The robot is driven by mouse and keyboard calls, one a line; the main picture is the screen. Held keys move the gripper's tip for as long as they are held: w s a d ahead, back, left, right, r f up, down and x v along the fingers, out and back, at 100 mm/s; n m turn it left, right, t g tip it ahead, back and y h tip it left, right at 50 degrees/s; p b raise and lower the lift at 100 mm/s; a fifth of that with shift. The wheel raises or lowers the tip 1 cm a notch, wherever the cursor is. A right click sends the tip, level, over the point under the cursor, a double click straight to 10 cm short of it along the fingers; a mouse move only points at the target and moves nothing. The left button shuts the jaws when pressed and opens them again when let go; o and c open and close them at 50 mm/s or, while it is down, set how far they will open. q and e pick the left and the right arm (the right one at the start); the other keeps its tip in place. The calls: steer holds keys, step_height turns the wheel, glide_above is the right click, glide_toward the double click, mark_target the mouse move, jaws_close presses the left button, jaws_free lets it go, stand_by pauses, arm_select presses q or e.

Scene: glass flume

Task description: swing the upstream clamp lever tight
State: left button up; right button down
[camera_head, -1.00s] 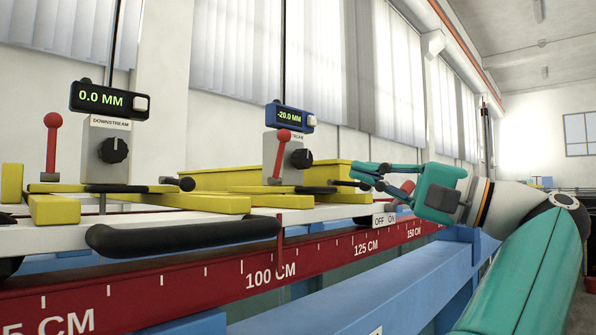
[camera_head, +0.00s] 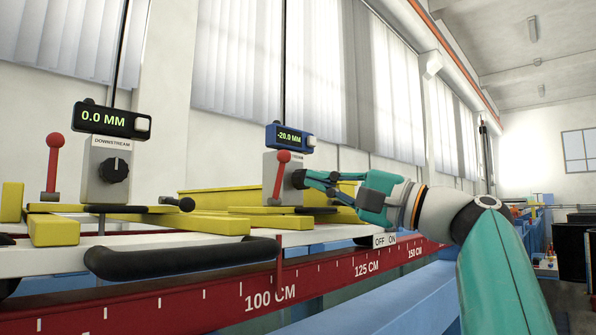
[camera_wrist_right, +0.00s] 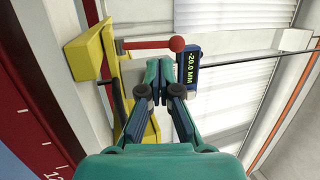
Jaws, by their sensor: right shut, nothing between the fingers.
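The upstream clamp lever (camera_head: 280,176) is a red stem with a red ball on top, standing nearly upright and leaning slightly right, in front of the right-hand grey gauge block. It also shows in the right wrist view (camera_wrist_right: 150,44), lying across the picture just beyond my fingertips. My right gripper (camera_head: 305,180) is shut and empty, its tips close to the lever's right side. I cannot tell whether they touch it. The gripper (camera_wrist_right: 167,62) also shows in the wrist view. The block's dark knob is largely hidden by the fingers. My left gripper is not in view.
The upstream display (camera_head: 290,137) reads -20.0 MM. The downstream unit (camera_head: 110,172) stands left, with its own red lever (camera_head: 53,165). Yellow bars (camera_head: 205,224), a black handle (camera_head: 180,257) and a red scale rail (camera_head: 220,303) lie in front. Space above the lever is open.

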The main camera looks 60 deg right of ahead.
mark_target(281, 178)
steer(key=shift+p+x, duration=0.9)
steer(key=shift+x, duration=0.75)
steer(key=shift+w+r, duration=0.15)
steer(key=shift+w, duration=0.45)
steer(key=shift+p, duration=0.3)
